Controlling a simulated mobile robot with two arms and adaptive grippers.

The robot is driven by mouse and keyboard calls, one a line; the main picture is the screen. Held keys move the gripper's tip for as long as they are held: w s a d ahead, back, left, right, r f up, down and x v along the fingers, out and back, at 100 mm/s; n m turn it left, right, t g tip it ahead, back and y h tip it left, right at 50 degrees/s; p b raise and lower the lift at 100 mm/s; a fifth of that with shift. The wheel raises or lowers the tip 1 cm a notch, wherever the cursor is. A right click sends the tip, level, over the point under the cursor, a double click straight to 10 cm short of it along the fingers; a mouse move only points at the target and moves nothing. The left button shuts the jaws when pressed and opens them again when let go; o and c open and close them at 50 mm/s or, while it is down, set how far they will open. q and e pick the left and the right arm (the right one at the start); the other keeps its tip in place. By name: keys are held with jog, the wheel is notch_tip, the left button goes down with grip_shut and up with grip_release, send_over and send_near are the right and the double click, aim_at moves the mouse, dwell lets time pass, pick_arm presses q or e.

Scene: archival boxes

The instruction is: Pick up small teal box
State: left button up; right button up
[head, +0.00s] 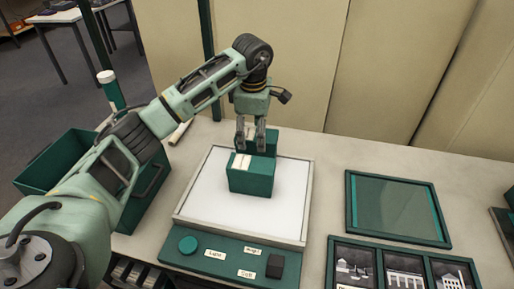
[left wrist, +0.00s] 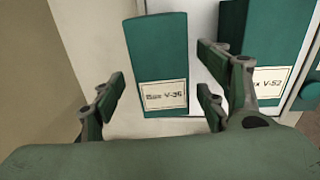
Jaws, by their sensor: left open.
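Two teal boxes stand by the light panel in the head view. The front box (head: 251,181) stands on its white surface, and the other box (head: 270,141) is just behind it, partly hidden by my left gripper (head: 250,142). The gripper points down with its fingers apart. In the left wrist view, a narrow teal box labelled "Box V-35" (left wrist: 160,60) shows between the open fingers, with nothing gripped. A second teal box (left wrist: 265,40), its label ending "V-52", is at the right, partly covered by a finger. My right gripper is not in view.
The light panel (head: 218,206) has a teal control strip with a round knob (head: 188,244). A green open bin (head: 66,165) stands left, partly behind my arm. A framed glass plate (head: 398,207) and dark photographs (head: 405,265) lie right. Tall beige panels (head: 385,65) close off the back.

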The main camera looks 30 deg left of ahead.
pick_arm(q)
jog(key=f, duration=0.4)
jog(key=f+p, duration=0.1)
jog(key=f, duration=0.1)
jog(key=shift+w+d, duration=0.15)
jog(key=shift+w, duration=0.2)
jog(key=shift+c, duration=0.4)
jog(key=c, duration=1.4)
